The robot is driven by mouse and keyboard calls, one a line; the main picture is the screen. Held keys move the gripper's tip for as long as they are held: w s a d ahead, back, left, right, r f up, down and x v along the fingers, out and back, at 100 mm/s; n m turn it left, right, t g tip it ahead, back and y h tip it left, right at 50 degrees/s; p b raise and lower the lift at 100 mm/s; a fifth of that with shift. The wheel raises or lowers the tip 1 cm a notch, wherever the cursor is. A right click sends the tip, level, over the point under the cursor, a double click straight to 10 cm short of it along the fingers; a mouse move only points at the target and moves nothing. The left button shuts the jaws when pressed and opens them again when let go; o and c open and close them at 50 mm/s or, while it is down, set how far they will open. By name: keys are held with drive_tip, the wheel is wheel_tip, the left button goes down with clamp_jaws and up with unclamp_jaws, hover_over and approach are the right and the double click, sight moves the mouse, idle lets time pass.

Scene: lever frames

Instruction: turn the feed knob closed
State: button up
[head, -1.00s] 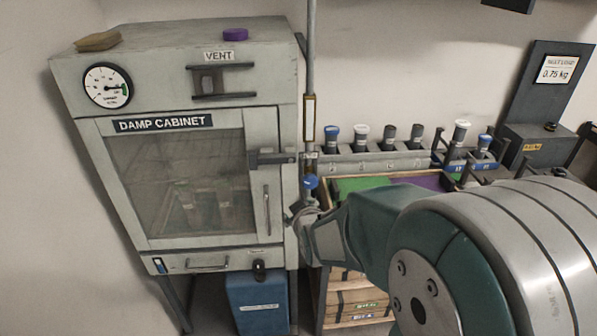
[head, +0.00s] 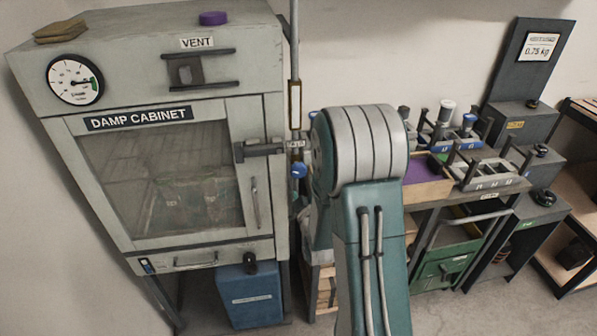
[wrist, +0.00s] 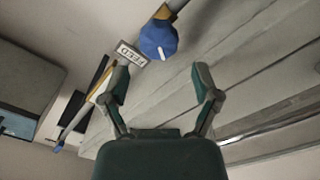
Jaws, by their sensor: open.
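The feed knob (wrist: 158,40) is blue and faceted with a white pointer line, beside a FEED label (wrist: 132,53) in the wrist view. In the head view the blue feed knob (head: 299,171) sits on the pipe just right of the damp cabinet (head: 262,200). My gripper (wrist: 162,80) is open and empty in the wrist view. Its fingers point towards the knob, which lies just beyond and between the fingertips; I see no contact. In the head view my arm hides the gripper.
The cabinet's latch (head: 260,149) juts out left of the knob. A vertical pipe (head: 294,60) runs above it. A blue bin (head: 250,296) stands below the cabinet. A bench with a purple-lined tray (head: 425,168) and a rack (head: 488,175) is to the right.

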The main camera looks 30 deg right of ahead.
sight(299, 174)
drive_tip(key=x, duration=0.7)
drive_tip(key=shift+f, duration=0.1)
drive_tip(key=c, duration=0.9)
